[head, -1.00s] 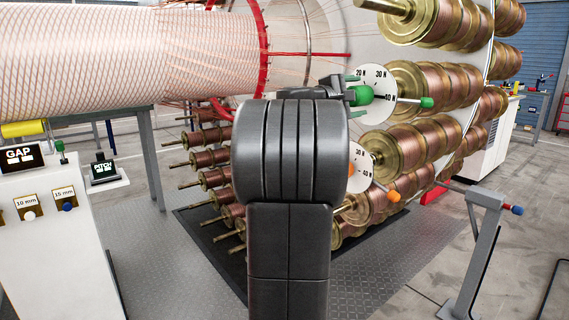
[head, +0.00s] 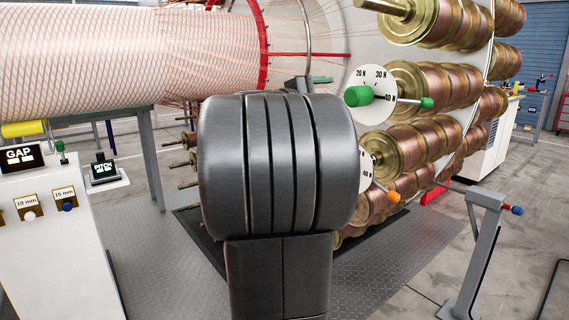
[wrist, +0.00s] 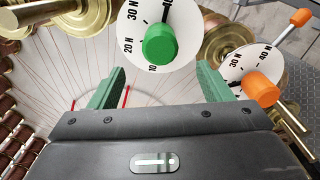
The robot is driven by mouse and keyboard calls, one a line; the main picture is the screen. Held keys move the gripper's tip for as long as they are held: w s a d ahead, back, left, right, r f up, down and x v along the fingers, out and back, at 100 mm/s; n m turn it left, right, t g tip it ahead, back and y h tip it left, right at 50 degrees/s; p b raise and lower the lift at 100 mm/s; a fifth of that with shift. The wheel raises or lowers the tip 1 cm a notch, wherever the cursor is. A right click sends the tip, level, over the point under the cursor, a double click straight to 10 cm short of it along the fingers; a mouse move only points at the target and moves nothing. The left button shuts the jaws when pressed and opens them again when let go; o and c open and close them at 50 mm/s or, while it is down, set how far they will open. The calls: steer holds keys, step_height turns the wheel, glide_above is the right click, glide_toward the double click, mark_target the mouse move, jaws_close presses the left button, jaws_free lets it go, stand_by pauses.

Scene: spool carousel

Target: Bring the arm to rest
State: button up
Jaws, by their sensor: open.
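My gripper (wrist: 161,69) is open and empty. Its two green fingers stand apart in the wrist view, with the green knob (wrist: 160,45) of a white dial seen beyond the gap, not held. In the head view the same green knob (head: 360,96) is clear, with its green-tipped lever pointing right, by the 40 N mark. One green finger (head: 322,80) shows left of the dial; my arm hides most of the gripper. A second dial with an orange knob (wrist: 260,90) lies to the right in the wrist view; my arm partly covers it in the head view.
Rows of copper spools (head: 420,85) on the carousel stand close to the right of my arm. A wire-wrapped cylinder (head: 120,50) is at the upper left. A white control console (head: 55,250) stands left, a grey post (head: 475,255) right. Floor between console and arm is clear.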

mark_target(350, 97)
steer(key=x, duration=1)
steer(key=shift+w+d, duration=0.1)
steer(key=shift+d, duration=0.1)
steer(key=shift+w+d+r+n+p, duration=0.2)
steer(key=shift+n+p, duration=0.1)
steer(key=shift+p, duration=0.3)
steer(key=shift+s+a+r+n+p, duration=0.1)
steer(key=shift+s+a+n+p, duration=0.1)
steer(key=shift+n+p, duration=0.5)
steer(key=n+p, duration=0.5)
steer(key=p, duration=0.4)
steer(key=shift+n+p, duration=0.3)
steer(key=shift+p, duration=0.05)
steer(key=n+p, duration=0.6)
steer(key=p, duration=0.6)
steer(key=shift+w, duration=0.1)
steer(key=shift+n+p, duration=0.4)
steer(key=shift+p, duration=0.35)
steer(key=shift+f+n+p, duration=0.25)
steer(key=shift+n+p, duration=0.25)
steer(key=shift+p, duration=0.3)
